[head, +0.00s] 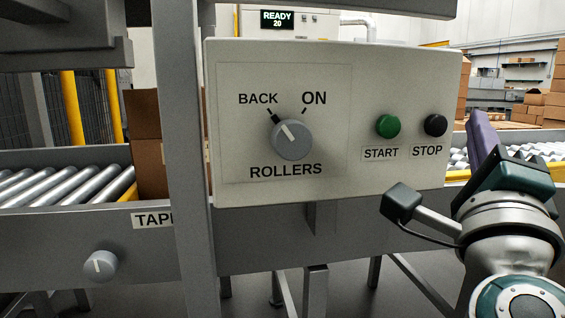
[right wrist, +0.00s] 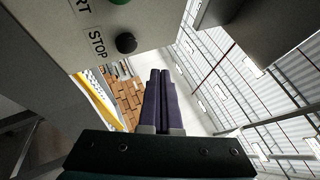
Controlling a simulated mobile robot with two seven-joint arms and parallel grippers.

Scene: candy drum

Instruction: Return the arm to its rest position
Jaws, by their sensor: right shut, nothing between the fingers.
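My right gripper (head: 479,120) is at the right of the head view, beside the right edge of the control panel (head: 235,80). Its purple fingers point up and stand apart from the STOP button. In the right wrist view the fingers (right wrist: 161,76) lie together, shut and empty. The black STOP button (head: 435,125) also shows in the right wrist view (right wrist: 126,43), left of the fingers. The green START button (head: 388,126) is to its left. My left gripper is out of view.
A roller conveyor (head: 70,187) with a brown carton (head: 147,140) runs behind a grey post (head: 190,240) at left. A TAPE knob (head: 100,265) sits below. A display (head: 284,19) reads READY 20. Cartons (head: 540,105) are stacked at far right.

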